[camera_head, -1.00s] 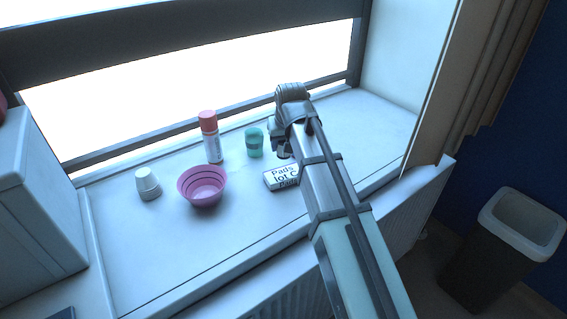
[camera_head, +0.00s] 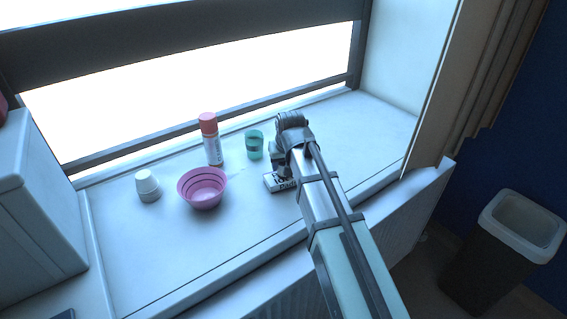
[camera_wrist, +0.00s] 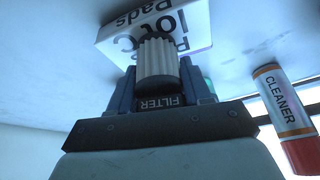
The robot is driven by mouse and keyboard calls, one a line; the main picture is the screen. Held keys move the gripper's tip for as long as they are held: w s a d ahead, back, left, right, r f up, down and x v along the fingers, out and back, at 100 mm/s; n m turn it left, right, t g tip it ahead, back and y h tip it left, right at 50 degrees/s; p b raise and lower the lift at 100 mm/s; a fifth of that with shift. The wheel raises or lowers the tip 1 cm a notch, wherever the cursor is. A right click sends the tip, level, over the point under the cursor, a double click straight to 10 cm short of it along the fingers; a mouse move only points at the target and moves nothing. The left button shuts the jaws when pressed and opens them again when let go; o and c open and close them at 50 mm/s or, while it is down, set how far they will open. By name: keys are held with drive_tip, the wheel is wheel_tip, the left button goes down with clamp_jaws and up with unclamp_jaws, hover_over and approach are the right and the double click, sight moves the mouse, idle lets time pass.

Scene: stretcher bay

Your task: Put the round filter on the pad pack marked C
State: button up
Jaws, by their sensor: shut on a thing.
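The round filter (camera_wrist: 158,62), a pale ribbed cylinder with a FILTER label at its base, is between the fingers of my gripper (camera_wrist: 163,88), which is shut on it. The pad pack marked C (camera_wrist: 192,22) is a white box with black lettering, right beyond the filter in the wrist view. In the head view the pack (camera_head: 272,183) lies on the sill, partly hidden under my gripper (camera_head: 284,170). Whether the filter touches the pack, I cannot tell. The filter is hidden in the head view.
A pink bowl (camera_head: 203,196), a white cup-like item (camera_head: 147,186), a red-capped cleaner bottle (camera_head: 211,145) and a teal cup (camera_head: 255,146) stand left of the pack. The cleaner (camera_wrist: 283,105) also shows in the wrist view. The sill is clear on the right.

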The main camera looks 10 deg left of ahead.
drive_tip(key=shift+f, duration=0.1)
drive_tip(key=o, duration=1)
drive_tip(key=shift+o, duration=0.2)
drive_tip(key=v, duration=1.2)
